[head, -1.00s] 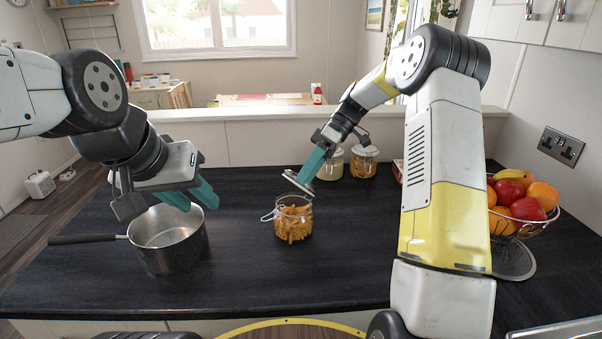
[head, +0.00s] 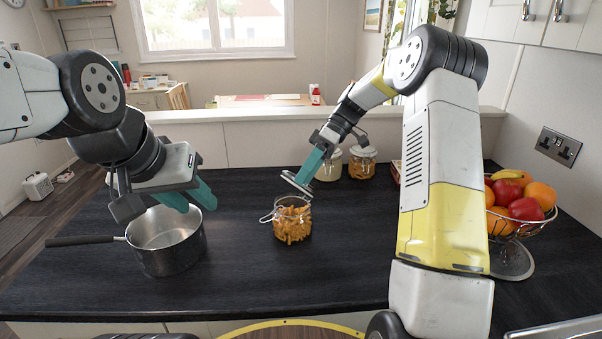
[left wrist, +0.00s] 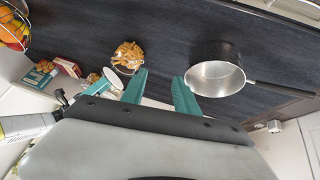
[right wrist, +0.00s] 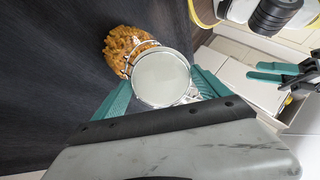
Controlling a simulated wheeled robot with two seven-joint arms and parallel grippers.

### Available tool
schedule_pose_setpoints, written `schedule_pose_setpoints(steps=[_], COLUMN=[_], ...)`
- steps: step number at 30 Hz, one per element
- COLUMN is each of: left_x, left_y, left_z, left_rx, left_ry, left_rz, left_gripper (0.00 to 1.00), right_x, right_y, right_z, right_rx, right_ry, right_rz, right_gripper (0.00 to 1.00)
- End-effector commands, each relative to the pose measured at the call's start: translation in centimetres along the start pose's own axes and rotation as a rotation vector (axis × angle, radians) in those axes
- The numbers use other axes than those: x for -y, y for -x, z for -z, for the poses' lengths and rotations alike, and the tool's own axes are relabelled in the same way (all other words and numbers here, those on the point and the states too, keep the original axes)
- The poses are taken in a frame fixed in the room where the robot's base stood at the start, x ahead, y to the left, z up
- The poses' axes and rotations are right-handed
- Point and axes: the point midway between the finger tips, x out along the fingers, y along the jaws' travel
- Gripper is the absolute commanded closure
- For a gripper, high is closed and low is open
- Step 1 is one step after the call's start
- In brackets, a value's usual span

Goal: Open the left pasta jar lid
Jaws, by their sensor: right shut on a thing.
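The glass pasta jar (head: 292,224) stands upright on the dark counter, filled with orange pasta. Its mouth looks uncovered, and a wire clip sticks out at its left. The round lid (head: 294,184) is tilted just above the jar's rim; whether it is still hinged to the jar is unclear. My right gripper (head: 306,174) is shut on the lid. In the right wrist view the lid's pale disc (right wrist: 162,78) sits between the fingers, with the pasta (right wrist: 122,48) beyond it. My left gripper (head: 192,197) is open and empty above the saucepan; its spread fingers show in the left wrist view (left wrist: 160,92).
A saucepan (head: 170,258) stands left of the jar, handle pointing left. Two lidded jars, one pale (head: 330,168) and one with pasta (head: 362,164), stand at the back. A fruit basket (head: 518,229) is at the right. The counter in front of the jar is clear.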

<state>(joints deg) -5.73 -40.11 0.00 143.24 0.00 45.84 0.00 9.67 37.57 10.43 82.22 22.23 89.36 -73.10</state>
Motion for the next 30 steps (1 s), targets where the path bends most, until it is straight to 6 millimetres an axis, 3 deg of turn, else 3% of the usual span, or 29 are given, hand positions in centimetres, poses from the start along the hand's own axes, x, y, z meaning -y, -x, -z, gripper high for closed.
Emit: schedule_pose_setpoints(steps=[2, 8, 14, 30], left_x=[0.0, -0.1, -0.8, -4.1], left_y=[0.0, -0.1, -0.7, -4.9], left_z=[0.0, 0.5, 2.6, 10.0], left_rx=[0.000, 0.009, 0.055, 0.248], left_ry=[0.000, 0.061, 0.379, 1.606], left_rz=[0.000, -0.004, -0.018, 0.083], left_gripper=[0.64, 1.00, 1.00, 1.00], right_x=[0.0, 0.0, 0.0, 0.0], right_y=[0.0, 0.0, 0.0, 0.0], right_z=[0.0, 0.0, 0.0, 0.0], right_rx=[0.000, 0.000, 0.000, 0.000], right_ry=[0.000, 0.000, 0.000, 0.000], right_rz=[0.000, 0.000, 0.000, 0.000], right_gripper=[0.88, 0.88, 0.88, 0.88])
